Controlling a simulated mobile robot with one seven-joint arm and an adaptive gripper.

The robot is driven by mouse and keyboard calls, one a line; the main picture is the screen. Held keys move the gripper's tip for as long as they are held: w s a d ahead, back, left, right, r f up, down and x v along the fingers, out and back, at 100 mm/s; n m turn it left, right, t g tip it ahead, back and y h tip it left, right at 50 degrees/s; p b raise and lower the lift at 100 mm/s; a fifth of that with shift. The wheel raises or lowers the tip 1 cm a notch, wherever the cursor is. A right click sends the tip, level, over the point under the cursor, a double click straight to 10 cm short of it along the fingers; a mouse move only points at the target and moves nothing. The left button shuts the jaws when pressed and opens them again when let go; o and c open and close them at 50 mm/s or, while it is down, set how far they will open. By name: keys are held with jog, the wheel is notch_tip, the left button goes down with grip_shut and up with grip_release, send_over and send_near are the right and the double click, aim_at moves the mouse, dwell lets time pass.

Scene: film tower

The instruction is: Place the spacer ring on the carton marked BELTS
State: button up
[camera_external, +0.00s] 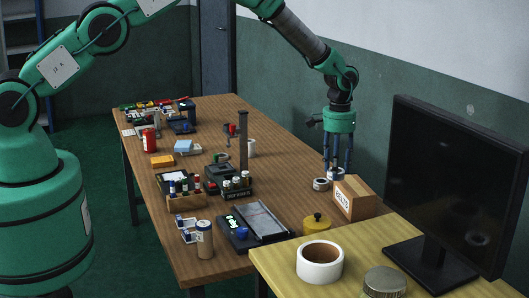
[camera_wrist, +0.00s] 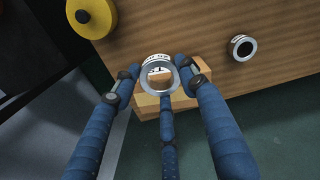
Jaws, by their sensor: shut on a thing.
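My gripper (camera_external: 338,168), with several blue fingers, points down at the back edge of the table. It is shut on a silver-white ring with printed marks, the spacer ring (camera_wrist: 160,73); in the external view it shows as a pale band (camera_external: 336,174) between the fingers. The brown carton marked BELTS (camera_external: 346,203) stands on the table, close below and to the right of the ring. In the wrist view the carton (camera_wrist: 181,102) lies behind the ring and fingers, and part of it shows through the ring's hole. Fingers hide some of the carton.
Another pale ring (camera_external: 321,184) lies on the wooden table left of the carton; it also shows in the wrist view (camera_wrist: 241,47). A yellow round item (camera_external: 317,223) is in front of it. A black monitor (camera_external: 455,185) and white roll (camera_external: 320,263) stand on the nearer yellow table.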

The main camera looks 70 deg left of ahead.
send_over(347, 187)
jog(key=shift+w+a+f, duration=0.1)
jog(key=shift+f, duration=0.1)
jog(key=shift+f, duration=0.1)
dwell(0.4)
jog(key=shift+f, duration=1.7)
jog(key=o, duration=1.2)
jog(key=shift+f, duration=0.1)
notch_tip(347, 187, up, 12)
jog(key=shift+r, duration=0.15)
